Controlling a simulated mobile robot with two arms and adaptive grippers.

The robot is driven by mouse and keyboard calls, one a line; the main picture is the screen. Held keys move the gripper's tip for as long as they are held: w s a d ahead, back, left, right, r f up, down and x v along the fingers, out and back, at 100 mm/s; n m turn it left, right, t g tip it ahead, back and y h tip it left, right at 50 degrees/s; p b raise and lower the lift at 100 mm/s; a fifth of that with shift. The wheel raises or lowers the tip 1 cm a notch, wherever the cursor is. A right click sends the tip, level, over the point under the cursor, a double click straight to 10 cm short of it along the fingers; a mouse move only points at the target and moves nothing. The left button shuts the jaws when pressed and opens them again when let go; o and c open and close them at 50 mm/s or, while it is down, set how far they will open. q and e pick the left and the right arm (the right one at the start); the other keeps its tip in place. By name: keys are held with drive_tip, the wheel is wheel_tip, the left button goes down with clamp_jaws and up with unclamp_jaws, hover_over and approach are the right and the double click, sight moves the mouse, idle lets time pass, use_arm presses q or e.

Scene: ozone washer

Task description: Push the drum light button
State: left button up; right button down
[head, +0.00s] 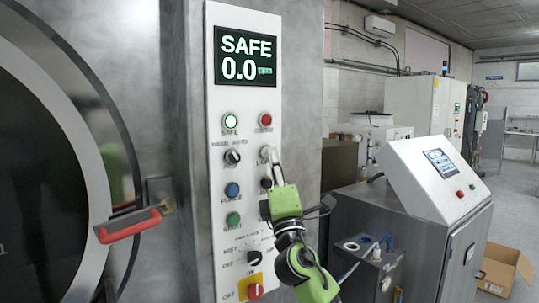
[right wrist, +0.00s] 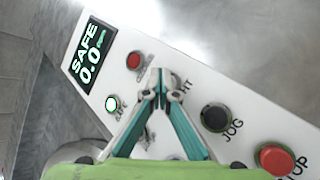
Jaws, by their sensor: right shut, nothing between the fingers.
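The white control panel (head: 250,100) stands upright in the middle of the head view. My right gripper (head: 271,155) is shut and empty, with its fingertips over the panel's right column, below the red button (head: 265,119). In the right wrist view the closed fingertips (right wrist: 159,72) lie over the spot beside a label ending in "HT". The drum light button there is hidden behind the fingers. I cannot tell whether the tips touch it. The black JOG button (right wrist: 214,117) is just beyond the fingers. My left gripper is not in view.
A lit SAFE button (head: 231,121), a selector (head: 232,157), a blue button (head: 232,189) and a green button (head: 233,219) form the left column. The display (head: 247,57) reads SAFE 0.0. A red door handle (head: 130,228) sticks out left. A grey console (head: 437,180) stands right.

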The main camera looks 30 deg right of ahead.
drive_tip(key=shift+s+y, duration=0.1)
drive_tip(key=shift+y, duration=0.2)
drive_tip(key=shift+s, duration=0.9)
drive_tip(key=shift+p, duration=0.3)
drive_tip(key=s+p, duration=0.1)
drive_tip(key=s, duration=0.5)
drive_tip(key=shift+d, duration=0.25)
